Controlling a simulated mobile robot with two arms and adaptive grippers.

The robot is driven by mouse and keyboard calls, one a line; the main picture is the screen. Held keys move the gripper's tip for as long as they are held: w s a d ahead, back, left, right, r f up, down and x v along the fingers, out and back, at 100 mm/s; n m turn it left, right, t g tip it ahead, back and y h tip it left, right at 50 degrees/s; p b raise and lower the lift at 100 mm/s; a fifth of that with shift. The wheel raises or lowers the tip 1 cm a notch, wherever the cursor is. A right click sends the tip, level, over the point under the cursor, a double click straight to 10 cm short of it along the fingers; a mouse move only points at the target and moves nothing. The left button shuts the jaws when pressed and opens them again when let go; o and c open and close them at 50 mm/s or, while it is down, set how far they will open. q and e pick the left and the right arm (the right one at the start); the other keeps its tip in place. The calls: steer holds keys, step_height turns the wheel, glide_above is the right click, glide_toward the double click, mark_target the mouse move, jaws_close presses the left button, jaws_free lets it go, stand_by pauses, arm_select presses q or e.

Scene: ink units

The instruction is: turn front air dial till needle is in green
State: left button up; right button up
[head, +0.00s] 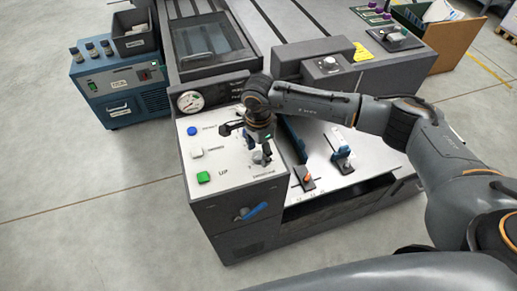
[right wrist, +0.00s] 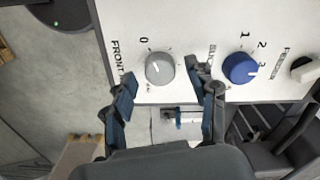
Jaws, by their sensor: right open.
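The front air dial (right wrist: 160,68) is a round grey knob on a white panel in the right wrist view, beside a partly hidden label starting FRONT. My right gripper (right wrist: 166,92) is open, its blue-padded fingers on either side of the dial's lower area; I cannot tell whether they touch it. In the head view my right gripper (head: 261,156) is over the white control panel (head: 225,165) and hides much of what lies under it. A round white gauge (head: 190,101) stands at the panel's back; its needle and green zone are too small to read. My left gripper is not in view.
A blue dial (right wrist: 240,68) and a whitish feeder knob (right wrist: 304,69) sit right of the grey dial. Blue (head: 191,131), white (head: 197,152) and green (head: 203,177) buttons line the panel's left side. An orange-topped lever (head: 307,179) stands to the right.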

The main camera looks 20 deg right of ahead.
steer(key=shift+f, duration=0.55)
steer(key=c, duration=1.2)
steer(key=shift+o, duration=0.2)
